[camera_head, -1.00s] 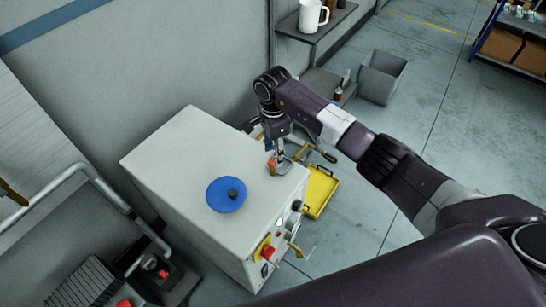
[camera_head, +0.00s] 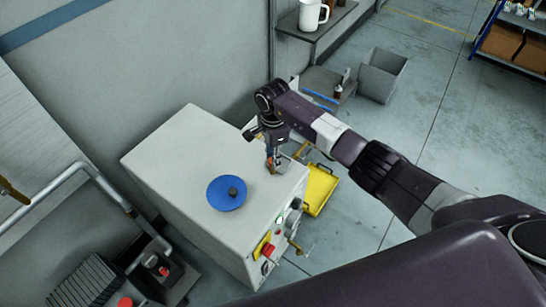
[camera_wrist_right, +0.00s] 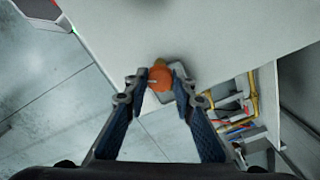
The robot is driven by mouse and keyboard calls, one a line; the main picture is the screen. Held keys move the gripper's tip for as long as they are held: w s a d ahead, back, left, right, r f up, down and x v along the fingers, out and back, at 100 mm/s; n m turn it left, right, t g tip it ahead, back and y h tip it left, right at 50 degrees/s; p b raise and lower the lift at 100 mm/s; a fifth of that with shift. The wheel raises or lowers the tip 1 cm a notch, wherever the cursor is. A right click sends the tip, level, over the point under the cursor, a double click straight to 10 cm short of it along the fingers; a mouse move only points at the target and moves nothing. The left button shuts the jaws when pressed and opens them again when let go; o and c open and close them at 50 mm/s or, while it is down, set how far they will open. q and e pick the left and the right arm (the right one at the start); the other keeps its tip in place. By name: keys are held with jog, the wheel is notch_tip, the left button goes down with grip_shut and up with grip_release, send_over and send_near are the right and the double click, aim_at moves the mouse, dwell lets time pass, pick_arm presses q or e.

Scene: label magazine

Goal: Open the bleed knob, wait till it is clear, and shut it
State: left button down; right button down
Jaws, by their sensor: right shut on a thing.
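The bleed knob is a small orange knob on top of a pale grey cabinet (camera_head: 165,160), near its right edge. In the right wrist view the orange knob (camera_wrist_right: 159,78) sits between my fingertips, with a short white mark on its front. My right gripper (camera_head: 273,166) points down at it, and the right wrist view shows its two fingers (camera_wrist_right: 160,90) closed in on the knob's sides. In the head view the fingers mostly hide the knob. I cannot see any bleed flow. My left gripper is out of view.
A blue disc with a dark hub (camera_head: 227,193) lies on the cabinet top. The cabinet front carries a red knob (camera_head: 267,250) and a green light. A yellow tray (camera_head: 319,190) sits beside the cabinet. A grey bin (camera_head: 382,76) and a shelf with a white jug (camera_head: 312,15) stand behind.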

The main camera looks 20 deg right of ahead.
jog(key=shift+w+d+f+m+b, duration=0.1)
jog(key=shift+f+m+b, duration=0.05)
jog(key=shift+m+b, duration=1.85)
jog(key=shift+m, duration=0.1)
jog(key=m+b, duration=0.1)
jog(key=m, duration=0.3)
jog(key=m+b, duration=0.1)
jog(key=m, duration=0.8)
jog(key=shift+r+m+b, duration=0.2)
jog(key=shift+m+b, duration=0.1)
jog(key=m, duration=0.3)
jog(key=shift+m, duration=0.3)
jog(key=m, duration=0.4)
jog(key=shift+m+p, duration=0.3)
jog(key=shift+p, duration=0.05)
jog(key=shift+m+p, duration=0.4)
jog(key=shift+m, duration=1.6)
